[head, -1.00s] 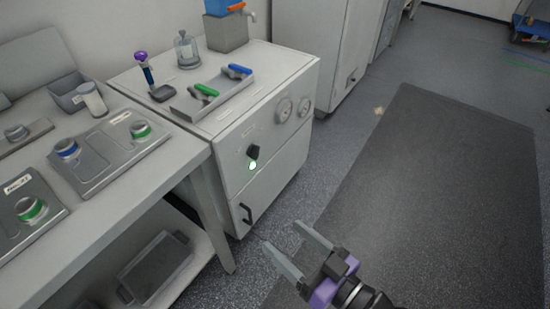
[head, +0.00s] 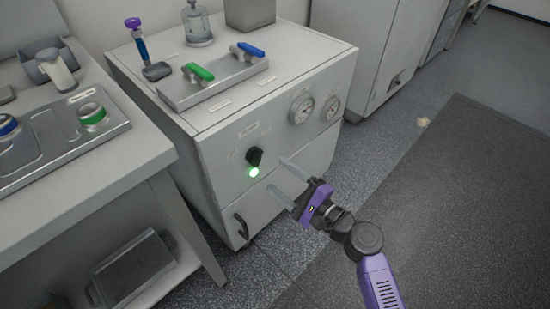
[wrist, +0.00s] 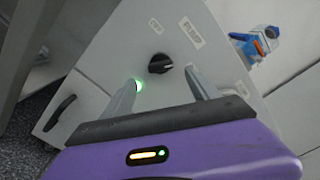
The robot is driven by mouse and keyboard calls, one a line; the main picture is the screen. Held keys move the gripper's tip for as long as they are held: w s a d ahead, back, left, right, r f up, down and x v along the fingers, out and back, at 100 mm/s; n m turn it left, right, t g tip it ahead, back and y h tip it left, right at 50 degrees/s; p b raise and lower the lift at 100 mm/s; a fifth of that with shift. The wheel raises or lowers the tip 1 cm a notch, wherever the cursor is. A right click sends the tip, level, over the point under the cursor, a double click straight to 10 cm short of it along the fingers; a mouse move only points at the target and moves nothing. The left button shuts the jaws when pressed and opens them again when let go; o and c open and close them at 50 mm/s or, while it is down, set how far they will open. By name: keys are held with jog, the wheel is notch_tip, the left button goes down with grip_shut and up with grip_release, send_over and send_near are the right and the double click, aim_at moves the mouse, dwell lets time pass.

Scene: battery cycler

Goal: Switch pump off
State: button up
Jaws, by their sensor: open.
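The pump cabinet (head: 216,165) is a white box with a black rotary switch knob (head: 255,157) on its front. A green lamp (head: 253,172) glows just below the knob. My gripper (head: 278,179) is open and empty, with its two grey fingers pointing at the cabinet front, to the right of the knob in the head view. In the wrist view the knob (wrist: 160,64) lies ahead of and between my fingertips (wrist: 164,86), apart from them. The left finger partly covers the lit lamp in the wrist view.
A tray with green and blue valve handles (head: 212,83) is on top. A bench (head: 95,175) stands left. Open floor lies right.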

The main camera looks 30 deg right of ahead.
aim_at(260, 161)
jog(key=x, duration=0.7)
jog(key=shift+w, duration=0.25)
jog(key=shift+c, duration=0.2)
jog(key=shift+f, duration=0.1)
jog(key=c, duration=1.3)
jog(key=shift+b, duration=0.35)
